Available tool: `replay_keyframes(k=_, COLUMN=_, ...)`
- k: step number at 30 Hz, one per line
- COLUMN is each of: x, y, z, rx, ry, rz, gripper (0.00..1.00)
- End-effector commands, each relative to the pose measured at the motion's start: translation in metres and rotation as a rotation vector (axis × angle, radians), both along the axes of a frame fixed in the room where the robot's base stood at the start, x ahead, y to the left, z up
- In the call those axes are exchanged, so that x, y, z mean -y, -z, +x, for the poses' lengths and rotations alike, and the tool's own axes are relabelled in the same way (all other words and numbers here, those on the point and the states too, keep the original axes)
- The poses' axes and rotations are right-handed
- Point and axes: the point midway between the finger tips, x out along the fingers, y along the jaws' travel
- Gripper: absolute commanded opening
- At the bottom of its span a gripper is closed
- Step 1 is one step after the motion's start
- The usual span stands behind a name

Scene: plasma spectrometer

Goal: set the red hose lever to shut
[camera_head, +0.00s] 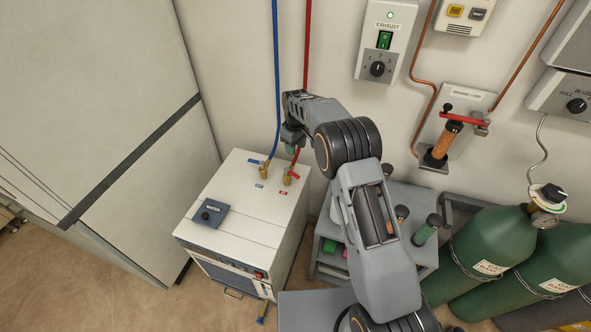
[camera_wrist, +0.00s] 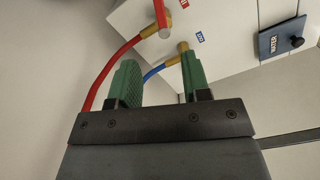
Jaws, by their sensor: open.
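The red hose lever (camera_head: 294,175) sits on a brass valve on top of the white chiller box (camera_head: 225,192), by a small red label, just below my gripper. In the wrist view the red lever (camera_wrist: 161,14) shows at the top, beyond the fingertips, with the red hose (camera_wrist: 112,65) curving down from its valve. My gripper (camera_head: 293,147) hangs above the valve in the head view. In the wrist view its green fingers (camera_wrist: 158,78) are open and apart, with no lever between them. The lever's exact angle is hard to tell in the head view.
A blue lever (camera_head: 255,161) and blue hose (camera_head: 276,80) stand close left of the red valve. A grey cart (camera_head: 330,235) and green gas cylinders (camera_head: 495,250) are to the right. The wall is behind.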

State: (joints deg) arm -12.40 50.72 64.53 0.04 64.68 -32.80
Motion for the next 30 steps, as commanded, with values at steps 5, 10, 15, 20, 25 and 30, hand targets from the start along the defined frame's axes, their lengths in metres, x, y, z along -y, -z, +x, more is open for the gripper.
replay_keyframes(k=5, x=-0.002, y=0.021, z=0.002, rx=-0.008, ry=-0.012, rz=-0.002, gripper=0.44)
replay_keyframes(k=10, x=-0.002, y=0.053, z=0.002, rx=-0.009, ry=-0.011, rz=-0.002, gripper=0.44)
replay_keyframes(k=15, x=-0.002, y=0.085, z=0.001, rx=-0.008, ry=-0.011, rz=-0.001, gripper=0.44)
replay_keyframes(k=20, x=-0.002, y=0.111, z=0.002, rx=-0.006, ry=-0.010, rz=-0.001, gripper=0.44)
replay_keyframes(k=25, x=-0.002, y=0.130, z=0.002, rx=-0.005, ry=-0.010, rz=-0.001, gripper=0.44)
replay_keyframes(k=30, x=-0.002, y=0.139, z=0.002, rx=-0.004, ry=-0.010, rz=-0.001, gripper=0.44)
